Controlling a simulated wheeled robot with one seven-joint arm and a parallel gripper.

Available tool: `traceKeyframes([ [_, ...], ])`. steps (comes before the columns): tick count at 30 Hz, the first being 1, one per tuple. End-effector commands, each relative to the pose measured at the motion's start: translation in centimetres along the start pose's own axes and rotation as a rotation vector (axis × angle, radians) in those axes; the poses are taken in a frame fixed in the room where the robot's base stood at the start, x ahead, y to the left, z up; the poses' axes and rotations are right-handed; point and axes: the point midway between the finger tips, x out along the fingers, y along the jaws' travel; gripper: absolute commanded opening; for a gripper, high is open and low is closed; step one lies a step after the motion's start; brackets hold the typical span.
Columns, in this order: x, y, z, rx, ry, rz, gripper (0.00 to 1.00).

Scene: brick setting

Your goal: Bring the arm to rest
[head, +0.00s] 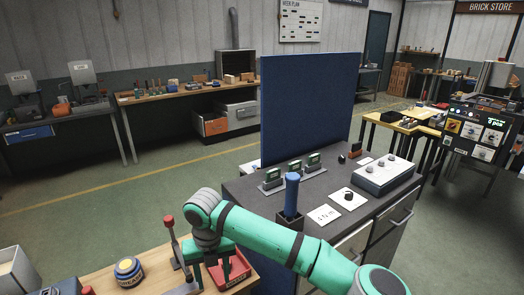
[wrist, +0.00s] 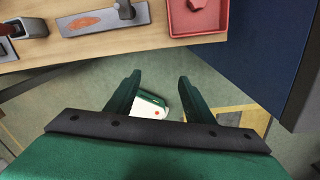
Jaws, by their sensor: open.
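My green arm reaches in from the lower right of the head view, and its grey wrist joint bends down over the wooden bench. In the wrist view my gripper (wrist: 158,88) has its two green fingers spread apart with nothing between them. Beyond the fingers lies the floor beside the bench edge. The fingertips touch nothing that I can see. In the head view the green hand shows only in part, close to the red tray, and its fingertips are hard to make out.
Open floor lies behind.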

Motion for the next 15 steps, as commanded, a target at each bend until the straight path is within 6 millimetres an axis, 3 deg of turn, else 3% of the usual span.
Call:
traceKeyframes([
  [11,1.7,6.4,1.0,0.072,-0.073,0.172,0.48],
  [15,2.2,9.5,1.4,0.124,-0.105,0.27,0.48],
])
